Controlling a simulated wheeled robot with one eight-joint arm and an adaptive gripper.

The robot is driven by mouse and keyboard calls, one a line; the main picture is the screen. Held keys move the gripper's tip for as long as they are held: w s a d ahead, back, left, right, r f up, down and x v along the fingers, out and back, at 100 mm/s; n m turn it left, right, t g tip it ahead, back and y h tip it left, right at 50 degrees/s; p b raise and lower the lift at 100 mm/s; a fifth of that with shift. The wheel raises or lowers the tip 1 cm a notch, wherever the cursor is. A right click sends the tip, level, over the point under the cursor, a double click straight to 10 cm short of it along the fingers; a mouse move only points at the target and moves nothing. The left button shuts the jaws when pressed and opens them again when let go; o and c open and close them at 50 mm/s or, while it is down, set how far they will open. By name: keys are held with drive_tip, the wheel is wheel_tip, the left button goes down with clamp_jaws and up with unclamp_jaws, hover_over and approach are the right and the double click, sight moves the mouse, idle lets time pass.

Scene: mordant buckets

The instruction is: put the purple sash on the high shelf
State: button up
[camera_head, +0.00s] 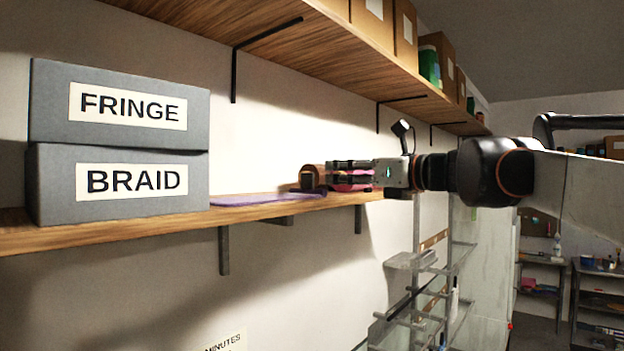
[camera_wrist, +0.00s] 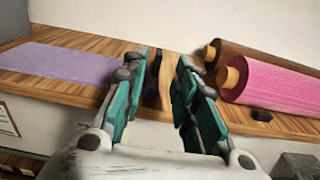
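The purple sash (camera_head: 255,199) lies flat on the lower wooden shelf (camera_head: 120,233), between the grey boxes and my gripper. My gripper (camera_head: 330,176) points left at the right part of this shelf. A high wooden shelf (camera_head: 205,38) runs along the wall above, on black brackets.
Grey boxes labelled FRINGE (camera_head: 50,105) and BRAID (camera_head: 50,185) are stacked left of the sash. A pink roll (camera_wrist: 275,90) and a brown roll (camera_wrist: 250,58) lie right of my fingers. Cartons (camera_head: 372,22) and a green item (camera_head: 429,66) stand on the high shelf's right part.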

drive_tip(key=shift+v, duration=1.15)
